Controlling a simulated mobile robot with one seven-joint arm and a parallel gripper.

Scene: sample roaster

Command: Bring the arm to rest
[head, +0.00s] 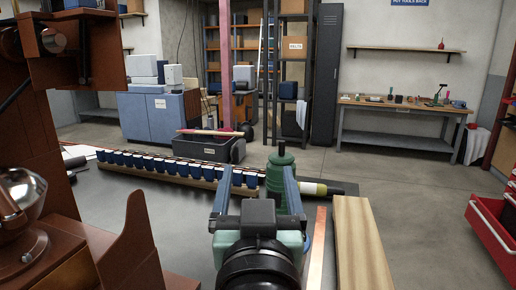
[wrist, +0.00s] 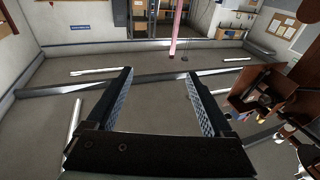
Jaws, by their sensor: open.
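My gripper (head: 256,178) is in the head view, in front of me over the grey table (head: 180,212). Its two blue-grey fingers are spread apart with nothing held between them. In the wrist view the open fingers (wrist: 159,76) frame a grey surface with light strips and beams, which looks like the ceiling. In the head view a green bottle-like thing (head: 280,160) shows just behind the right finger. I cannot tell whether they touch.
A wooden rack of blue cups (head: 150,166) runs behind the gripper. A dark bottle (head: 312,188) lies right of it. A wooden board (head: 360,240) and copper strip (head: 316,240) lie at right. A brown machine (head: 75,170) fills the left.

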